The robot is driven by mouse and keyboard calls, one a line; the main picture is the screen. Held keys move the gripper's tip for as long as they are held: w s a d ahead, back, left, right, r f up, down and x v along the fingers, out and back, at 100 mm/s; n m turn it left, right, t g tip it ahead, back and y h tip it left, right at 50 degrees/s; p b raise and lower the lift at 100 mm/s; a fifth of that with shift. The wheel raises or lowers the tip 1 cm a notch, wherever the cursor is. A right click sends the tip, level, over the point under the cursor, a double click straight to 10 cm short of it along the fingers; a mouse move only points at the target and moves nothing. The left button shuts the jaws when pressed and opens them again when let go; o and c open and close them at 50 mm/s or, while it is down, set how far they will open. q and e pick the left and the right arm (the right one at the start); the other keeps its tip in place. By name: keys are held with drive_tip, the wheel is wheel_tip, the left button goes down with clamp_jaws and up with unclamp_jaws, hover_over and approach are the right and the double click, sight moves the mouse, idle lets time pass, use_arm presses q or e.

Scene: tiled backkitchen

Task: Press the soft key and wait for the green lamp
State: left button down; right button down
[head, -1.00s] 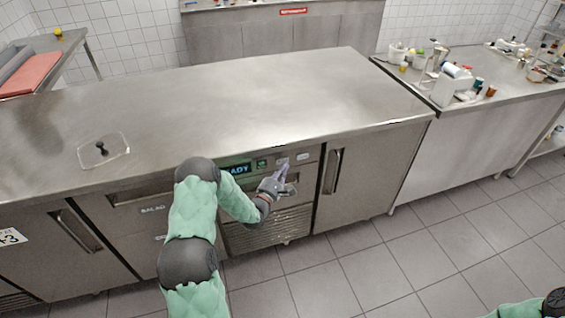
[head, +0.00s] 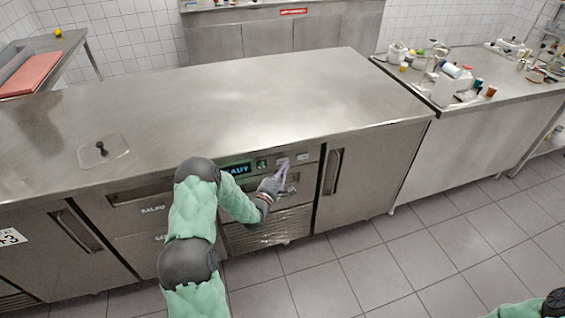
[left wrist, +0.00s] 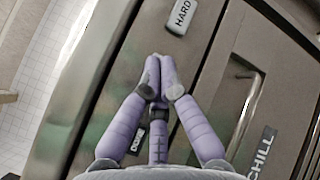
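My left gripper (head: 284,166) is at the control panel on the front of the steel counter. Its purple-grey fingers are together, with nothing seen between them, and the tips also show in the left wrist view (left wrist: 158,88). They lie over or against the panel; contact cannot be told. A key marked HARD (left wrist: 181,16) is just beyond the tips. No soft key can be read; the fingers cover part of the panel. A dark display (head: 237,169) with blue-green letters is left of the gripper, with a small greenish square (head: 262,164) beside it. No clearly lit green lamp can be made out.
A door with a vertical handle (head: 332,171) is right of the panel, and a vent grille (head: 266,231) is below it. The countertop (head: 230,100) is mostly bare, with a clear lid (head: 118,149) at left. Part of my right arm shows at bottom right.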

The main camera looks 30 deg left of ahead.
use_arm(q)
drive_tip(key=shift+w+a, duration=0.1)
drive_tip(key=shift+a, duration=0.05)
drive_tip(key=shift+w+a+b, duration=0.15)
drive_tip(key=shift+a+b, duration=0.05)
drive_tip(key=shift+b, duration=0.1)
drive_tip(key=shift+w+a, duration=0.35)
drive_tip(key=shift+a, duration=0.05)
idle(0.9)
drive_tip(key=shift+d+r, duration=0.1)
drive_tip(key=shift+s+d, duration=0.6)
drive_tip(key=shift+d, duration=0.05)
drive_tip(key=shift+s, duration=0.1)
drive_tip(key=shift+s+d+p, duration=0.2)
drive_tip(key=shift+s+d, duration=0.6)
drive_tip(key=shift+d, duration=0.15)
drive_tip(key=shift+s+d+p, duration=0.2)
drive_tip(key=shift+s+d, duration=0.55)
drive_tip(key=shift+d, duration=0.2)
